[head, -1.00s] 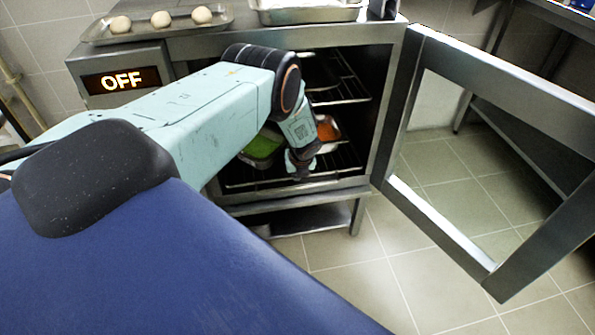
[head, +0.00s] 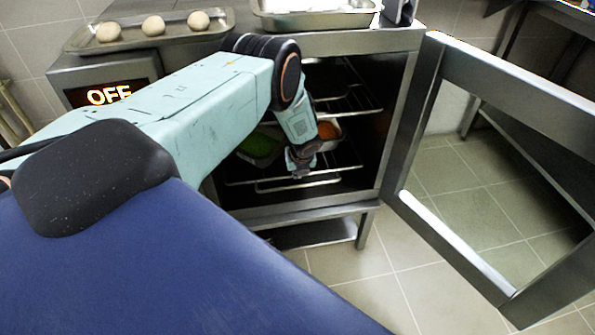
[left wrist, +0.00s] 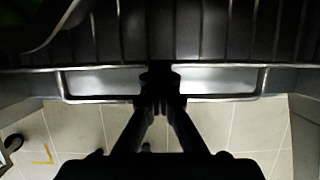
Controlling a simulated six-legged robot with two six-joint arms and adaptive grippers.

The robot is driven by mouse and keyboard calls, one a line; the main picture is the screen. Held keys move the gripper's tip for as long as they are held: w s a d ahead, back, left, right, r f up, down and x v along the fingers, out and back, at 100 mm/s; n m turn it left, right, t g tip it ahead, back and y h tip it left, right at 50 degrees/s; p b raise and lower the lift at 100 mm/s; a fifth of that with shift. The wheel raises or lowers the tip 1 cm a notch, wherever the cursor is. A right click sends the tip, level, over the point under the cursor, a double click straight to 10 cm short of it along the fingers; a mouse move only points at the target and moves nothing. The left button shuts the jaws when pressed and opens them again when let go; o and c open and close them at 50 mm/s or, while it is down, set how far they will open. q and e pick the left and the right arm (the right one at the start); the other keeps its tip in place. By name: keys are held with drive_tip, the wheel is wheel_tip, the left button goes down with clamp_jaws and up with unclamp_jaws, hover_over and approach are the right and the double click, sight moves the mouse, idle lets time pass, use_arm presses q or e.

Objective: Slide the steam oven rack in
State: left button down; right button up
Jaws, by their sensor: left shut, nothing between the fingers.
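The steam oven (head: 400,125) stands open, its glass-framed door (head: 480,75) swung out to the right. Inside, the lower wire rack (head: 345,171) carries a pan of green food (head: 260,146) and a pan of orange food (head: 328,131). The rack's front shows a looped bar; in the left wrist view this front bar (left wrist: 100,98) runs across the picture. My left gripper (head: 300,172) is shut and empty at the middle of that bar. Its fingertips (left wrist: 160,92) overlap the bar and seem to touch it. My arm hides part of the rack and pans.
A second, upper rack (head: 350,100) sits above in the oven. On top are a tray with dough balls (head: 153,25) and a metal pan (head: 315,15). The display reads OFF (head: 108,95). Tiled floor (head: 375,265) is clear before the stand.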

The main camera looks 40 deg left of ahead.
use_arm(q)
drive_tip(key=shift+f, duration=0.15)
idle(0.5)
drive_tip(key=shift+s+d+r, duration=0.1)
drive_tip(key=shift+d+r, duration=0.05)
drive_tip(key=shift+r, duration=0.55)
drive_tip(key=s+d+r, duration=0.1)
drive_tip(key=s+d, duration=0.7)
drive_tip(key=d, duration=0.1)
drive_tip(key=shift+s+d+r, duration=0.15)
drive_tip(key=shift+d+r, duration=0.15)
drive_tip(key=shift+r, duration=0.05)
